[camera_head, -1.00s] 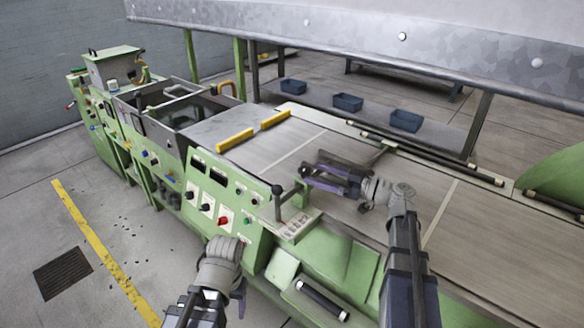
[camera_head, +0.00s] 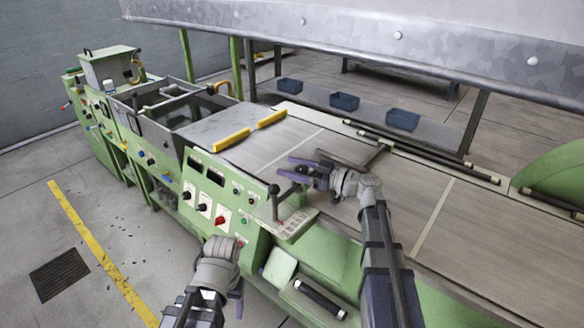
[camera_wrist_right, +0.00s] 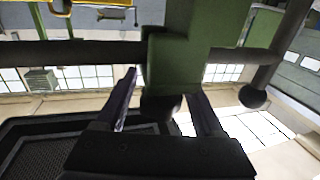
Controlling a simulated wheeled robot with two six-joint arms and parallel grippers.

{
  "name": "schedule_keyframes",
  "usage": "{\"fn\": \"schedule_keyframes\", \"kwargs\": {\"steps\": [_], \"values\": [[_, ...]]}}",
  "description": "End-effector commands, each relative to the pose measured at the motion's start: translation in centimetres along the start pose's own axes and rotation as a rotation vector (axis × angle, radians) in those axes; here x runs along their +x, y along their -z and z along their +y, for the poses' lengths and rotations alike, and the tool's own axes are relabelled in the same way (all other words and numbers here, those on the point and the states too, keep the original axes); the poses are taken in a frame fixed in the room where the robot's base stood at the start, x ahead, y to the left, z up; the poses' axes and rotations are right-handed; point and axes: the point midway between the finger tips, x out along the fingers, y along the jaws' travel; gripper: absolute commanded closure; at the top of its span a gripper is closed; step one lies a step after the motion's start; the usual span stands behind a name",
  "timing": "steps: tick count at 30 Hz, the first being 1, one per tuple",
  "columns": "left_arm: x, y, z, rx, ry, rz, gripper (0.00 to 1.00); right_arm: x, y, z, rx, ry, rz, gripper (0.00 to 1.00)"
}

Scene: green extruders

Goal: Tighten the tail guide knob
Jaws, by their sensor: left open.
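A dark round-ended lever (camera_head: 274,189) stands on the green machine's front edge, beside a small green post (camera_head: 297,197). I cannot tell for certain which part is the tail guide knob. My right gripper (camera_head: 298,168) is just behind and above this lever and post. In the right wrist view its two fingers (camera_wrist_right: 165,105) are apart, on either side of a green block (camera_wrist_right: 185,40) with a dark lower end (camera_wrist_right: 160,103); contact cannot be told. A dark ball end (camera_wrist_right: 252,97) shows to the right. My left gripper (camera_head: 238,298) is open, low in front of the machine, partly hidden by its wrist.
The control panel (camera_head: 212,196) with knobs and a red button (camera_head: 220,220) is left of the lever. A flat conveyor bed (camera_head: 400,195) lies behind and right. Yellow guide bars (camera_head: 232,139) are on the bed. Blue bins (camera_head: 345,102) stand beyond.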

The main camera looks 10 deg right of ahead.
Motion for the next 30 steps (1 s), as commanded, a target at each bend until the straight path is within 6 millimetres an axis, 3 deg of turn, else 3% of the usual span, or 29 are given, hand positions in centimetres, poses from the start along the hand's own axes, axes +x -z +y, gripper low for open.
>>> {"fn": "schedule_keyframes", "kwargs": {"steps": [2,18,23,30], "values": [[0.00,0.00,0.00,0.000,0.000,0.000,0.32,-0.02,0.00,0.00,0.000,0.000,0.000,0.41],[0.00,0.00,0.00,0.000,0.000,0.000,0.32,-0.03,0.00,0.00,0.000,0.000,0.000,1.00],[0.00,0.00,0.00,0.000,0.000,0.000,0.32,-0.03,0.00,-0.08,0.000,-0.008,0.000,1.00],[0.00,0.00,0.00,0.000,0.000,0.000,0.32,-0.07,0.00,0.07,0.000,-0.163,0.000,1.00]]}}
